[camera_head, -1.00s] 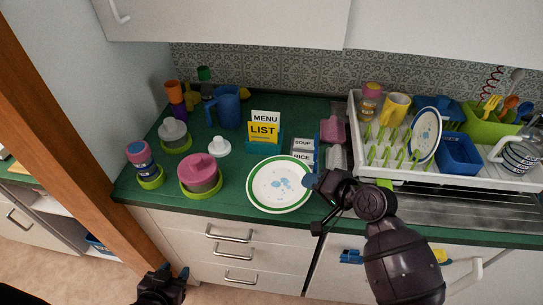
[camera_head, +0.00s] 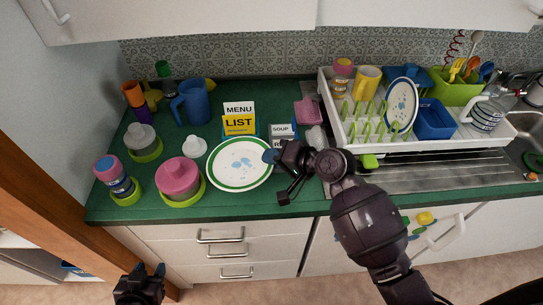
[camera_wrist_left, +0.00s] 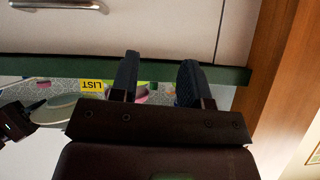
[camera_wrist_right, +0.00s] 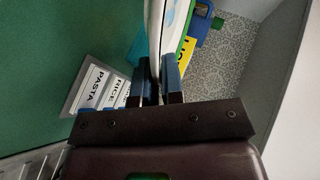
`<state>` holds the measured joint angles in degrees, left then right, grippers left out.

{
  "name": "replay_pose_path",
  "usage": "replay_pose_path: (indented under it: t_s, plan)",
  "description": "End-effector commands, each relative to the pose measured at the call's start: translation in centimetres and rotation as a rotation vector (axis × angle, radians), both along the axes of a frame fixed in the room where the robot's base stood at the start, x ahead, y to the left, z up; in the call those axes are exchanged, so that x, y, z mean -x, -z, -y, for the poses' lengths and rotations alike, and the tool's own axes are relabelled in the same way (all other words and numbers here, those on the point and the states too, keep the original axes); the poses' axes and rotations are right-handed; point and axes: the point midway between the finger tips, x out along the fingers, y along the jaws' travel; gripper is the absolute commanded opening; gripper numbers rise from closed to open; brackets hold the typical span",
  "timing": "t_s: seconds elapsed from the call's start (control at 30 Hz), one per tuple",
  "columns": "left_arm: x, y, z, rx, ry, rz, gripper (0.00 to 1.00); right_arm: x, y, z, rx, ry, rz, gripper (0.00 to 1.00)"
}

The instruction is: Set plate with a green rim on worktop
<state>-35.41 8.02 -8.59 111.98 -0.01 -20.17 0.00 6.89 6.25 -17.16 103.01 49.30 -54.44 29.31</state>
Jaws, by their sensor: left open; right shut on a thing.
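The white plate with a green rim and a blue pattern (camera_head: 238,166) is over the front part of the green worktop (camera_head: 308,196), face up. My right gripper (camera_head: 274,156) is shut on its right edge. In the right wrist view the plate (camera_wrist_right: 180,32) shows nearly edge-on between the fingers (camera_wrist_right: 160,80). I cannot tell whether its underside touches the worktop. It also shows at the left of the left wrist view (camera_wrist_left: 62,108). My left gripper (camera_head: 147,278) is open and empty, low in front of the drawers.
A white cup (camera_head: 194,146), the menu stand (camera_head: 240,119) and label cards (camera_head: 283,131) stand behind. A white dish rack (camera_head: 420,143) is at the right. The worktop's front strip is bare.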

Motion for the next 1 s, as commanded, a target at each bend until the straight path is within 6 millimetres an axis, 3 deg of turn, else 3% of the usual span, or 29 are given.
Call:
replay_pose_path:
  t_s: [0.37,1.0]
  plan:
    - [-0.1,0.4,0.0,0.000,0.000,0.002,0.43,0.0,0.7,0.1,-0.006,-0.002,0.007,0.00]
    - [-1.0,1.5,0.2,0.001,0.004,0.031,0.43,0.0,4.8,0.1,-0.006,-0.002,0.005,0.00]
